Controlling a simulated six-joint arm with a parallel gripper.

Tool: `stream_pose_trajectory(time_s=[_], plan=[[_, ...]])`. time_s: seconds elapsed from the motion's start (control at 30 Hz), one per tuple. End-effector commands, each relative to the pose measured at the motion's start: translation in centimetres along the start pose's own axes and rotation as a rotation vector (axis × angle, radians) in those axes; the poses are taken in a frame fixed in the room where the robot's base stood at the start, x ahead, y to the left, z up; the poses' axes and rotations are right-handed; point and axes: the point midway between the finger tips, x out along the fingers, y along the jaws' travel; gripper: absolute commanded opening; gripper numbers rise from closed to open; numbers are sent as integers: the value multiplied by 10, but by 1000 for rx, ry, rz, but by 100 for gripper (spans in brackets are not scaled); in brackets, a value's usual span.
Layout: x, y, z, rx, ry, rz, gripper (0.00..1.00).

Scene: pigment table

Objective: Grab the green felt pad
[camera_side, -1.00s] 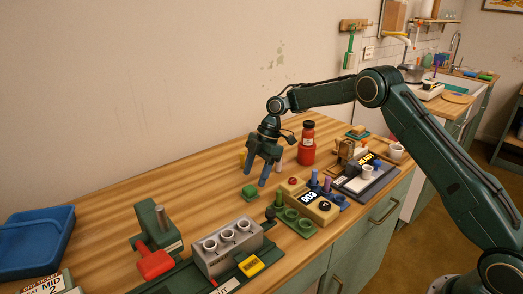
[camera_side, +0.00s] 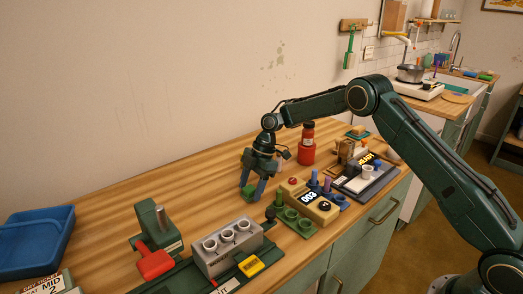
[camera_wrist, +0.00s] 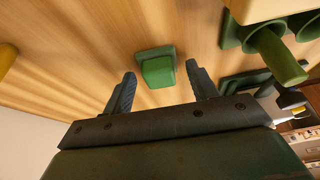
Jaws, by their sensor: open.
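The green felt pad (camera_wrist: 158,70) is a small block with a wider green base, lying on the wooden table. In the wrist view it sits ahead of the gap between my fingers, with bare wood around it. In the side view the pad (camera_side: 248,183) is partly hidden by my fingers. My gripper (camera_wrist: 158,85) is open and empty, its two blue-grey fingers spread to either side of the pad's line. In the side view my gripper (camera_side: 252,195) points down, low over the table at the pad. I cannot tell whether the fingers touch it.
A green holder with round cups (camera_side: 298,222) and a yellowish device reading 003 (camera_side: 311,198) stand close on the right. A grey block with white cups (camera_side: 228,247) stands in front. A red bottle (camera_side: 306,150) stands behind. Bare table lies to the left.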

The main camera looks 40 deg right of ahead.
Motion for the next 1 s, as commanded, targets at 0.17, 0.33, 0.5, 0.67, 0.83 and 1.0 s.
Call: stream_pose_trajectory(time_s=[0.17,0.33,0.5,0.67,0.83,1.0], plan=[[0,0,0,0,0,0,27],[0,0,0,0,0,0,19],[-1,0,0,0,0,1,19],[-9,0,-3,-1,0,2,19],[-26,0,-10,-1,0,3,19],[-50,1,-20,-1,0,4,19]])
